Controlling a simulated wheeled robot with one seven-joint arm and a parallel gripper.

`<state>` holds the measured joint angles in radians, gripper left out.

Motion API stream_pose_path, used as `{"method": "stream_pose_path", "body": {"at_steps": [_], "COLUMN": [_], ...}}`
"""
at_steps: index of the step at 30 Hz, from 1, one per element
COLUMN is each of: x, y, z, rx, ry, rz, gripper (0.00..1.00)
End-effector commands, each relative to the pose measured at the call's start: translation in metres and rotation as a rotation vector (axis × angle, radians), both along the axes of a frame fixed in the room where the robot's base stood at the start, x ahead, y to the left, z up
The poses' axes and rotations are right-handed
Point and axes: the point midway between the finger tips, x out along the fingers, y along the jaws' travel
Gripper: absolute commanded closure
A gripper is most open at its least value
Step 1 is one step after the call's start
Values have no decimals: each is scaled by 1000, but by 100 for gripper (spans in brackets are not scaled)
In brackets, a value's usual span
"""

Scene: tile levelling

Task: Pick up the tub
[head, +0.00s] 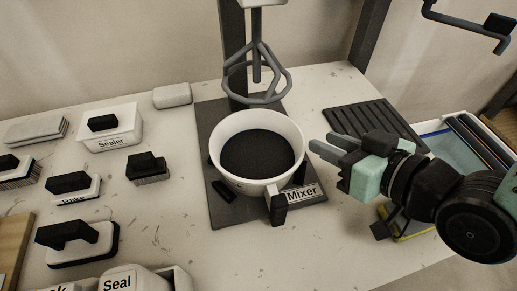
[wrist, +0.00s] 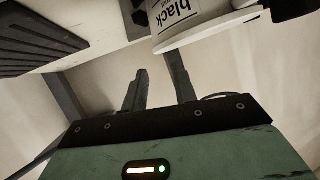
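The tub appears to be the white round vessel (head: 218,160) with dark contents, standing upright on the dark plate under the mixer. Its black handle (head: 278,208) points to the front. In the wrist view a white vessel (wrist: 180,15) with a label reading "black" shows at the top edge, partly cut off; I cannot tell for sure that it is the same one. My gripper (head: 320,141) is just right of the tub's rim, apart from it, with its fingers pointing left. In the wrist view the gripper fingers (wrist: 157,77) are spread with nothing between them.
The mixer's whisk (head: 256,85) hangs above the tub. A ridged dark mat (head: 370,120) lies behind my gripper, and a blue-lined tray (head: 440,140) is at right. A Sealer box (head: 110,128) and several black-handled tools are at left.

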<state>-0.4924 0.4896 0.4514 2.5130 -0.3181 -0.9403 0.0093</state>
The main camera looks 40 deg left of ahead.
Motion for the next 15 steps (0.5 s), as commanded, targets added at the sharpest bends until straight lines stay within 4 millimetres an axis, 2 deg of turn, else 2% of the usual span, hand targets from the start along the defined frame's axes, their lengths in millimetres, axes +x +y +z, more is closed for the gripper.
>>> {"method": "stream_pose_path", "body": {"at_steps": [3, 11, 15], "x": [5, 11, 18], "y": [20, 37, 53], "z": [-11, -17, -23], "rx": [1, 1, 1], "ry": [0, 0, 0], "rz": [2, 2, 2], "gripper": [72, 72, 72]}}
